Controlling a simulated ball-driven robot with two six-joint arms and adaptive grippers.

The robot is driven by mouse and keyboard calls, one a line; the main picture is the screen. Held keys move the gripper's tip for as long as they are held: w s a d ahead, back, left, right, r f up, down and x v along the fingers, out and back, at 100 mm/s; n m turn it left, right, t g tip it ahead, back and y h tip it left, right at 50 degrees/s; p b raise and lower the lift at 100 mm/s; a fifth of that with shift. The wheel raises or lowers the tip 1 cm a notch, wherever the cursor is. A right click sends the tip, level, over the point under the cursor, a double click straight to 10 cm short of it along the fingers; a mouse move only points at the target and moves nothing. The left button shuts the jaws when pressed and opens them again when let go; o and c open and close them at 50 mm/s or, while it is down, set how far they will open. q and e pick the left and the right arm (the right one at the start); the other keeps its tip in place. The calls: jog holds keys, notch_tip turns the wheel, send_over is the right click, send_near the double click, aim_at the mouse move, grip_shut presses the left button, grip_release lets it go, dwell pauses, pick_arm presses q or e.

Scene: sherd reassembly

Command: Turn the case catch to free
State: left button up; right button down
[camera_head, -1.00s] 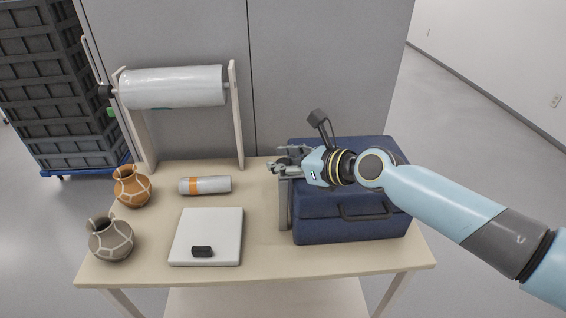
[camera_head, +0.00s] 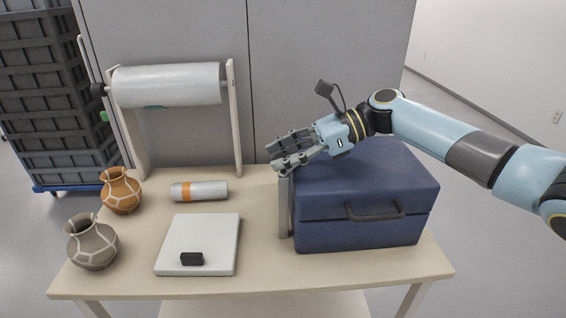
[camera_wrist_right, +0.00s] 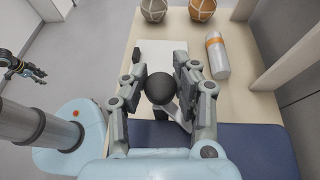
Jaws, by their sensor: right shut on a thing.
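The dark blue case (camera_head: 362,195) stands closed on the right of the table, its handle on the front. A grey upright bar (camera_head: 284,206) stands at its left side. My right gripper (camera_head: 280,158) is over the top of this bar, at the case's upper left edge. In the right wrist view its fingers close around a dark round knob (camera_wrist_right: 160,88) with a grey lever (camera_wrist_right: 180,118) below it, apparently the case catch. The fingers hide the catch in the head view. My left gripper (camera_wrist_right: 20,68) shows small at the left of the wrist view, away from the table.
A white board (camera_head: 200,238) with a black block (camera_head: 192,259) lies left of the case. A grey jar (camera_head: 92,243), an orange jar (camera_head: 121,191) and a silver cylinder (camera_head: 200,191) stand or lie farther left. A roll on a stand (camera_head: 168,85) is behind.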

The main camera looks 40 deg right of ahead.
aim_at(284, 156)
jog(key=n+g+y+b, duration=0.1)
jog(key=n+g+b, duration=0.1)
jog(key=n+g, duration=0.2)
jog(key=shift+f+g, duration=0.15)
jog(key=shift+g, duration=0.25)
jog(key=shift+n+g+b, duration=0.9)
jog(key=shift+n+g, duration=0.3)
jog(key=shift+g, duration=0.1)
jog(key=shift+s, duration=0.1)
jog(key=c, duration=1)
grip_release()
jog(key=shift+o, duration=0.2)
notch_tip(284, 156, up, 10)
jog(key=shift+r, duration=0.1)
